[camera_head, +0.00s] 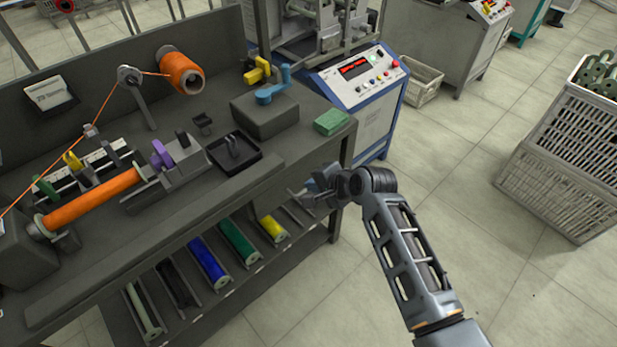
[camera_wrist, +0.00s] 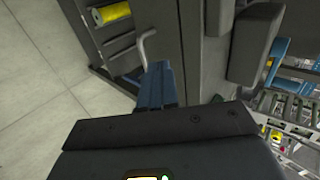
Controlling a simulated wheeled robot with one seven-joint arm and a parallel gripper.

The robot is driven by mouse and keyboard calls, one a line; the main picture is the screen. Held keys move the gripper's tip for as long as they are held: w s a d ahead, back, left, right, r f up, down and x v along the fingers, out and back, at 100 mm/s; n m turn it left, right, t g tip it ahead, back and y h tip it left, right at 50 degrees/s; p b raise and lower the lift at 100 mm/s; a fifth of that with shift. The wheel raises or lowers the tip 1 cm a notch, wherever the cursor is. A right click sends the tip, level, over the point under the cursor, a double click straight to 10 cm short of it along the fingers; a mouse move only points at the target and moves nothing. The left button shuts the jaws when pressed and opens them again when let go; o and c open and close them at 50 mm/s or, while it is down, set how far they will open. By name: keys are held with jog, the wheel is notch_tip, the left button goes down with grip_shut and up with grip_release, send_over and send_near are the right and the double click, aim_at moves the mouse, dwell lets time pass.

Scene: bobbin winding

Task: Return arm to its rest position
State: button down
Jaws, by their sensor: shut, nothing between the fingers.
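My arm (camera_head: 408,250) reaches up from the lower right in the head view. My gripper (camera_head: 310,192) is at its end, by the front right edge of the workbench (camera_head: 200,210). It is shut and holds nothing. Its fingers are small and partly hidden by the wrist in the head view. In the wrist view the blue-grey fingers (camera_wrist: 157,85) show near the middle, pointing toward the bench's lower shelf side. I cannot tell whether the gripper touches the bench edge.
An orange bobbin (camera_head: 95,200) lies in the winder on the bench, with thread from an orange spool (camera_head: 180,70). Coloured bobbins (camera_head: 238,242) lie on the lower shelf. A blue-white control machine (camera_head: 355,90) stands behind. A crate (camera_head: 565,160) stands at right. Open floor (camera_head: 460,200) lies between.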

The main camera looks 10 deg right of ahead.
jog(key=s+d+f+n+t+h, duration=0.1)
jog(key=s+d+n+t+h, duration=0.15)
jog(key=s, duration=1.25)
jog(key=s+d+n+t+h, duration=0.15)
jog(key=s+d, duration=0.25)
jog(key=s, duration=1)
jog(key=s+d+r+n+t, duration=0.2)
jog(key=s+r+n, duration=0.6)
jog(key=s+r, duration=1.1)
notch_tip(320, 180, up, 3)
jog(key=shift+s+d+f+t+h, duration=0.1)
jog(key=shift+s+d+t+h, duration=0.25)
jog(key=shift+d, duration=0.3)
